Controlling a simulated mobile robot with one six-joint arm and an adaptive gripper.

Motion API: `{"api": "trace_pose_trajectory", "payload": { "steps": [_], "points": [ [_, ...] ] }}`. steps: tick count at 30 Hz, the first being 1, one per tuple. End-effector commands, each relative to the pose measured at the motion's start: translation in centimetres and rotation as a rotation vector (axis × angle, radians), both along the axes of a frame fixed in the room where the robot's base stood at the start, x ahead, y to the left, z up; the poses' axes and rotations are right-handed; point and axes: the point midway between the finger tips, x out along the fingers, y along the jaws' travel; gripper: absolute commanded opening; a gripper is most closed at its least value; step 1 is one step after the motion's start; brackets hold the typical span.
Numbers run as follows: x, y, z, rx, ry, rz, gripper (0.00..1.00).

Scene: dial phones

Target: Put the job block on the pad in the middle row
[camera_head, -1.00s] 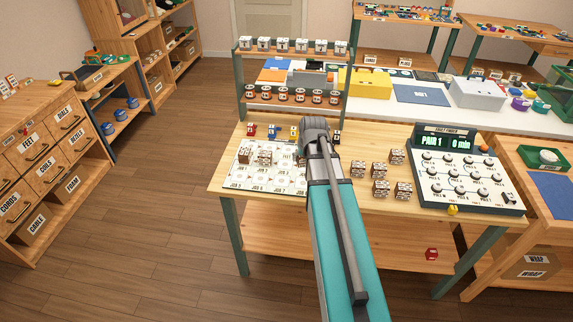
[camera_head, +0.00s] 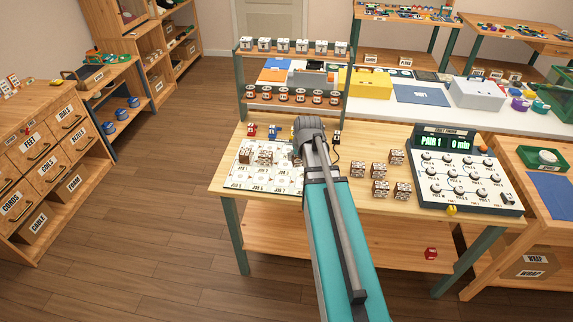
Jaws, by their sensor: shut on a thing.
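The white board (camera_head: 240,182) with rows of round labelled pads lies on the left part of the wooden table. My gripper (camera_head: 299,155) is over the board's right edge, seen from behind. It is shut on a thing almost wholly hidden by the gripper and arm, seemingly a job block. My wrist and arm also hide the right pads, so the middle row shows only in part. Several more blocks (camera_head: 380,187) stand on the table right of my arm.
A timer console (camera_head: 468,178) reading "PAIR 1 0 min" stands at the table's right. Small coloured pieces (camera_head: 273,131) line the board's back edge. Behind is a rack (camera_head: 240,75) of white blocks and spools. A red piece (camera_head: 431,254) lies on the lower shelf.

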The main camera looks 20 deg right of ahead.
Motion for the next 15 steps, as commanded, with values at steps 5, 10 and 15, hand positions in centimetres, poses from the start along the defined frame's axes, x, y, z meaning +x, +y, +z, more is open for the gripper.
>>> {"api": "trace_pose_trajectory", "payload": {
  "steps": [5,10,15],
  "points": [
    [0.9,-0.1,-0.5,0.0,0.0,0.0,0.27],
    [3.2,-0.4,-1.6,0.0,0.0,0.0,0.27],
    [6.1,-0.7,-3.0,0.0,0.0,0.0,0.27]
  ]
}}
